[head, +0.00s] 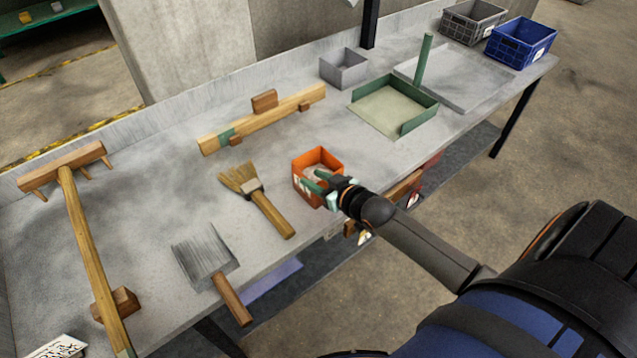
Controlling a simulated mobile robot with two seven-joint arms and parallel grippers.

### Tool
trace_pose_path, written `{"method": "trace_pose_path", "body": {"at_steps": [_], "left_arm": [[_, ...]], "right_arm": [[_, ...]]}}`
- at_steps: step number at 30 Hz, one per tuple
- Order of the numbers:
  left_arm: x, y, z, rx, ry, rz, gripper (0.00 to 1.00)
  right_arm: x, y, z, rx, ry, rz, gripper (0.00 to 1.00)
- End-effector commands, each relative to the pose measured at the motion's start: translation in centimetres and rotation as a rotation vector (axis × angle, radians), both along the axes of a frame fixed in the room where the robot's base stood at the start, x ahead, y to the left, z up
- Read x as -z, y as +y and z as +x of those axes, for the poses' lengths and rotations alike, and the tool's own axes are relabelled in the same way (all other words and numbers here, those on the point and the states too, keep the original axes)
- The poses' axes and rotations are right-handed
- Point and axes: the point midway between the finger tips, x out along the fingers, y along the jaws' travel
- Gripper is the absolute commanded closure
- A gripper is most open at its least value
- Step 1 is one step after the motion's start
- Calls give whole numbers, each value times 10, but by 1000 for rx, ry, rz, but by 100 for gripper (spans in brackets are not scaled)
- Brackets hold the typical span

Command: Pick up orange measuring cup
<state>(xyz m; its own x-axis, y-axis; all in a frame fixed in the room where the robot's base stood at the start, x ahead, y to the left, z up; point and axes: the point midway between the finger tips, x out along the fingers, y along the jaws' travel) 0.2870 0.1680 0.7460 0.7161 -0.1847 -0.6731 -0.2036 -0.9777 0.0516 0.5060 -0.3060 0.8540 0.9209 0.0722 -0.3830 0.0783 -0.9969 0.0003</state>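The orange measuring cup (303,161) is an open, box-shaped container standing on the grey table near its front edge, in the middle of the head view. My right gripper (321,189) is at the cup's near right side. One green finger shows over the inside of the cup, and a paler part shows outside the near wall. I cannot tell whether the fingers press on the wall. The gripper hides the cup's near right corner. My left gripper is not in view.
A brush (268,207) lies left of the cup, with a wire-like brush (207,262) nearer. A wooden rake (85,228) is at far left. A wooden bar (270,118) and a green-edged tray (388,107) lie behind. A blue crate (520,43) stands at the far right end.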

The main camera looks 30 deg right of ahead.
Motion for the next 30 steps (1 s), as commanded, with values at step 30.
{"method": "trace_pose_path", "body": {"at_steps": [30], "left_arm": [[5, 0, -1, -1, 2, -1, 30]], "right_arm": [[26, 5, 48, -1, 0, 0, 80]]}}
